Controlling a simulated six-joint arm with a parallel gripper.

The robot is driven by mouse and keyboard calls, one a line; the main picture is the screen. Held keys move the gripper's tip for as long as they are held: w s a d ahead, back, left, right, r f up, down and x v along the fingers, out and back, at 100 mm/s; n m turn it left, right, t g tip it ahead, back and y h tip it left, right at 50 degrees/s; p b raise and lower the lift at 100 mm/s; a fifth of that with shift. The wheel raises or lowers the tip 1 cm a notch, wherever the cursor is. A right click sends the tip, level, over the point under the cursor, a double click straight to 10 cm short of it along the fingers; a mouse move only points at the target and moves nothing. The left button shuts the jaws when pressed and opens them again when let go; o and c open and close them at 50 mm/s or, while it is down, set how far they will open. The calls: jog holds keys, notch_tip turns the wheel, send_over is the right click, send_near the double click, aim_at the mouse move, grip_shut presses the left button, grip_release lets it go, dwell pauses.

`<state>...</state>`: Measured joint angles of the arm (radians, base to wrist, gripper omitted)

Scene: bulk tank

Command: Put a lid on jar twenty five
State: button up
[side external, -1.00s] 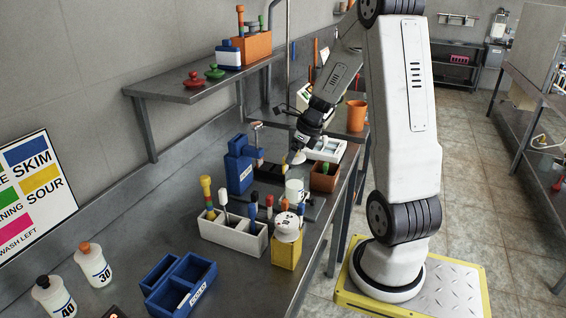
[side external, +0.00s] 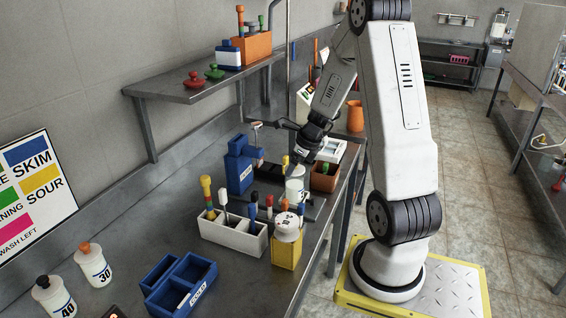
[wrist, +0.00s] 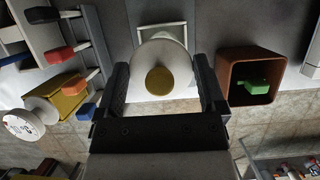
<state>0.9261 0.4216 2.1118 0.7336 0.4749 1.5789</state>
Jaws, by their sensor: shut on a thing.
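A white jar (side external: 295,188) stands on the bench below my gripper in the side view; its number is too small to read. My gripper (side external: 300,155) is low over the jar's top. In the wrist view, a pale round lid with a mustard knob (wrist: 160,80) sits between the two dark fingers of my gripper (wrist: 162,97), which is shut on it. The lid hides most of what is beneath, so I cannot tell whether it touches the jar's rim.
A brown square pot (side external: 324,178) with a green item stands right of the jar. A blue dispenser (side external: 240,165), a white holder with brushes (side external: 232,235) and a yellow block (side external: 287,252) bearing a white container stand close by. Red and green lids (side external: 193,81) lie on the shelf.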

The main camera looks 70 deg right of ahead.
jog(key=shift+f, duration=0.45)
jog(key=shift+f, duration=0.1)
jog(key=o, duration=0.9)
jog(key=shift+r, duration=0.2)
jog(key=shift+v, duration=3.75)
jog(key=shift+a+f, duration=0.1)
